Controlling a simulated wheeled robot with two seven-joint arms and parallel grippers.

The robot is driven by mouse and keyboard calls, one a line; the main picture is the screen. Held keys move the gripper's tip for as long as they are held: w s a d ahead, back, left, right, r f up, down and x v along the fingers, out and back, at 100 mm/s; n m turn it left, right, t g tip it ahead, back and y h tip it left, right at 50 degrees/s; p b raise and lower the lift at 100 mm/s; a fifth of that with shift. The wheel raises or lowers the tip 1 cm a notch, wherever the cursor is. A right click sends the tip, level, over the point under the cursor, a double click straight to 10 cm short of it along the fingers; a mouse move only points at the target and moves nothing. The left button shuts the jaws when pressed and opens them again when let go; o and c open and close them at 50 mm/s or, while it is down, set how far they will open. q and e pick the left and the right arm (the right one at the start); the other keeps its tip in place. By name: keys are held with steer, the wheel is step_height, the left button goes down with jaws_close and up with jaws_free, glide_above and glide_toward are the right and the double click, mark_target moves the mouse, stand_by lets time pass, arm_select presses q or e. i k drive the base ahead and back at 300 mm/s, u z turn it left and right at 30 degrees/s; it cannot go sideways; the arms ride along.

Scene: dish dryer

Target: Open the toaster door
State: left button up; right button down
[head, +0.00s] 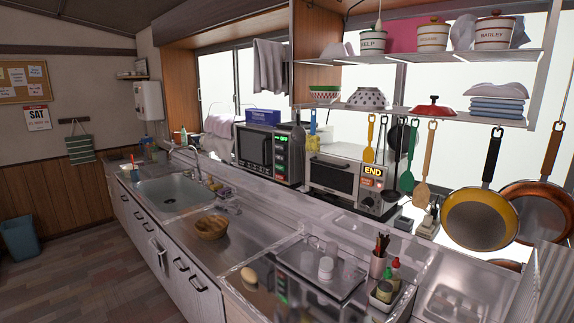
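The toaster (335,179) is a silver toaster oven on the back counter, a little right of the middle of the head view. Its front door looks shut, with a dark window and a handle (330,161) along the top edge. A panel at its right side shows a lit "END" sign (373,170) above controls. Hanging utensils stand in front of its right part. Neither of my grippers shows in the head view, so their state and their place relative to the toaster cannot be seen.
A black-fronted microwave (256,148) stands left of the toaster. A wooden bowl (211,227) sits on the counter. A clear tray (322,265) with cups and a utensil cup (378,263) stand in front. Pans, including a yellow one (480,220), hang at right below shelves.

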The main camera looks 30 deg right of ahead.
mark_target(331, 173)
steer(key=u, duration=0.25)
steer(key=i, duration=0.65)
steer(key=z, duration=2.45)
